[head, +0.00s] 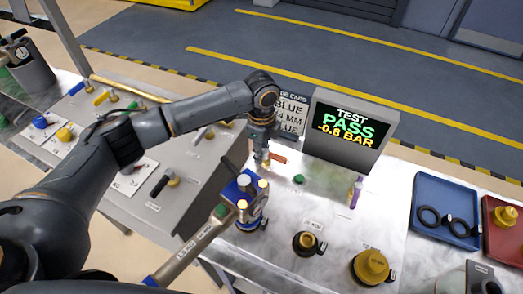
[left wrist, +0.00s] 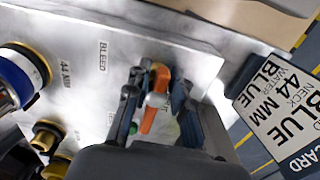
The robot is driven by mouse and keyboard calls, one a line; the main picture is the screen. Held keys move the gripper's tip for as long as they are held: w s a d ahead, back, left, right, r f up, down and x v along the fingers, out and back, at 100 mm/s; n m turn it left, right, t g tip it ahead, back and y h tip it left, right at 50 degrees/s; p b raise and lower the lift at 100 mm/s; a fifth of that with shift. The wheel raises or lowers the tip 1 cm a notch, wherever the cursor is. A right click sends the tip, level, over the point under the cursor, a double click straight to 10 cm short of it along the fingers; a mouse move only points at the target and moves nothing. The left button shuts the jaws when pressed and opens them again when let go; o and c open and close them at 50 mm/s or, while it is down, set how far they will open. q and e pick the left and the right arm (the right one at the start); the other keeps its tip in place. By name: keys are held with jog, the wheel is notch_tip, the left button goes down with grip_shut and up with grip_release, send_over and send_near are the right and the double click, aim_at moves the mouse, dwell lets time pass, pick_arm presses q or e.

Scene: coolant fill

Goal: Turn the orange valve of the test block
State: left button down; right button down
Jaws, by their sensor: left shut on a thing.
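The orange valve handle (head: 278,158) stands on the test block, a metal bench top (head: 330,225), just in front of the screen. In the left wrist view the orange handle (left wrist: 150,112) lies between my fingers. My left gripper (head: 263,155) reaches down over it from above. In the left wrist view my left gripper (left wrist: 157,103) is shut on the handle, one finger on each side. A green knob (head: 298,179) is close by, apart from the gripper. My right gripper is in neither view.
The screen (head: 346,130) reads "TEST PASS -0.8 BAR". A job card (head: 291,117) stands beside it.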

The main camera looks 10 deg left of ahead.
pick_arm(q)
jog(key=shift+w+d+r+m+p, duration=0.1)
jog(key=shift+m+p, duration=0.3)
jog(key=shift+m, duration=0.4)
jog(key=m+p, duration=0.1)
jog(key=m, duration=0.1)
jog(key=shift+w+m, duration=0.1)
jog(key=shift+m, duration=0.2)
jog(key=m, duration=0.2)
jog(key=shift+w+d+m, duration=0.15)
jog(key=shift+m, duration=0.25)
jog(key=m, duration=0.2)
jog(key=shift+d+m+p, duration=0.15)
jog(key=shift+m+p, duration=0.15)
jog(key=m, duration=0.5)
jog(key=shift+w+d, duration=0.15)
jog(key=shift+d, duration=0.1)
jog(key=shift+d+m, duration=0.1)
jog(key=shift+m, duration=1.1)
